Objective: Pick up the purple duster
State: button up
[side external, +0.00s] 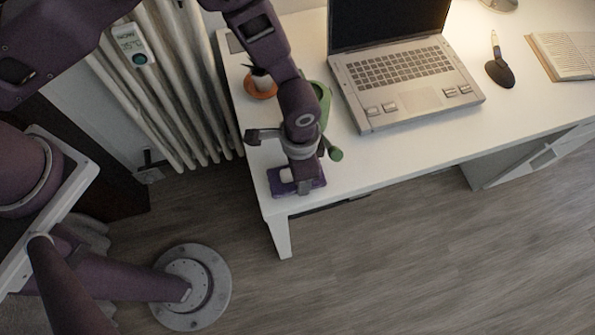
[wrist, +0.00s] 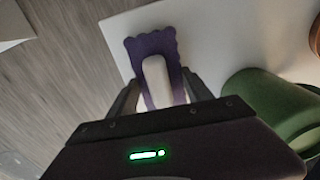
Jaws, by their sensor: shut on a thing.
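The purple duster (side external: 318,183) lies at the front left corner of the white desk. It has a flat purple pad with a wavy edge and a pale handle on top. It also shows in the wrist view (wrist: 147,45), with its white handle (wrist: 156,80) between my fingers. My gripper (side external: 296,182) reaches down over the duster and is shut on it. In the wrist view my gripper (wrist: 160,92) has one finger on each side of the handle. The duster appears to be at desk height; I cannot tell whether it is clear of the surface.
A green container (wrist: 270,108) stands close beside my gripper. An orange pot (side external: 260,87) with a plant is behind it. The desk's front edge is near.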

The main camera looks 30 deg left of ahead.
jog(key=shift+r, duration=0.55)
notch_tip(320, 180, up, 2)
jog(key=shift+r, duration=0.15)
jog(key=shift+s+a+r, duration=0.1)
jog(key=shift+s+a, duration=0.3)
jog(key=shift+a, duration=0.05)
jog(key=s+a, duration=1.2)
